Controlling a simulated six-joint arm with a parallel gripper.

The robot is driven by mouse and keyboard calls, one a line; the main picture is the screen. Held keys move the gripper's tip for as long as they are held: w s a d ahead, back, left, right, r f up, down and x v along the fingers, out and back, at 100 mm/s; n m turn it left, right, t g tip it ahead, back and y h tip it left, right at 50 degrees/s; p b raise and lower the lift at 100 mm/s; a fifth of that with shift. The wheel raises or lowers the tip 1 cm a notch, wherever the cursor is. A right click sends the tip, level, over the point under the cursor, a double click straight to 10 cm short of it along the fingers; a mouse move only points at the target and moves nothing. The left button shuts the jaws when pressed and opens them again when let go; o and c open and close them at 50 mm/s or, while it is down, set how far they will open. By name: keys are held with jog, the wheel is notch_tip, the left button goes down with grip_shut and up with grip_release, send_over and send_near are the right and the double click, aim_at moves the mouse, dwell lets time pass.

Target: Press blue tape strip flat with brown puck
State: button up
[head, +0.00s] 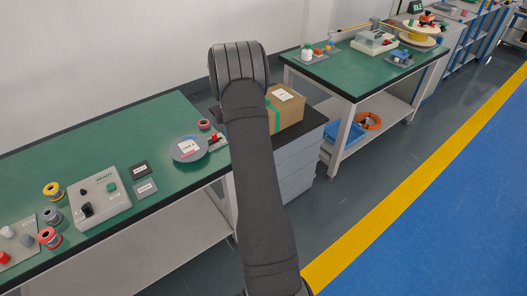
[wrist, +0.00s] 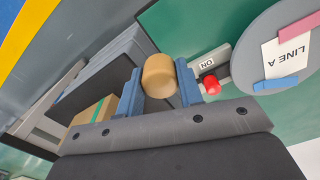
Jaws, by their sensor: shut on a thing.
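My gripper (wrist: 159,88) is shut on the brown puck (wrist: 159,74), a short tan cylinder between its two blue fingers. The blue tape strip (wrist: 275,84) lies on the grey disc (wrist: 258,58) at the lower edge of a white "LINE A" card (wrist: 285,55), to the right of the gripper in the wrist view. The puck is apart from the strip. In the head view the disc (head: 177,155) lies on the green bench; the strip is too small to make out there, and my arm hides the gripper.
A pink strip (wrist: 298,27) crosses the card's other edge. A red knob (wrist: 210,85) on a grey "ON" fixture stands between puck and disc. A cardboard box (head: 287,112) stands right of my arm. A control box (head: 98,200) and spools sit at the bench's left.

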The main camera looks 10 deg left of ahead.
aim_at(187, 138)
jog(key=a+r+n, duration=0.1)
jog(key=a, duration=0.5)
jog(key=a+r+n, duration=0.1)
jog(key=a+r, duration=0.1)
jog(key=a, duration=0.4)
jog(key=a+r+n, duration=0.1)
jog(key=a, duration=0.5)
jog(key=shift+s+a+r+n, duration=0.2)
jog(key=shift+a+r+n, duration=0.1)
jog(key=shift+r, duration=0.1)
jog(key=shift+s+a, duration=0.1)
jog(key=shift+a, duration=0.35)
jog(key=shift+f, duration=3.5)
jog(key=shift+r, duration=0.1)
jog(key=shift+r, duration=3.5)
jog(key=shift+s+d, duration=0.1)
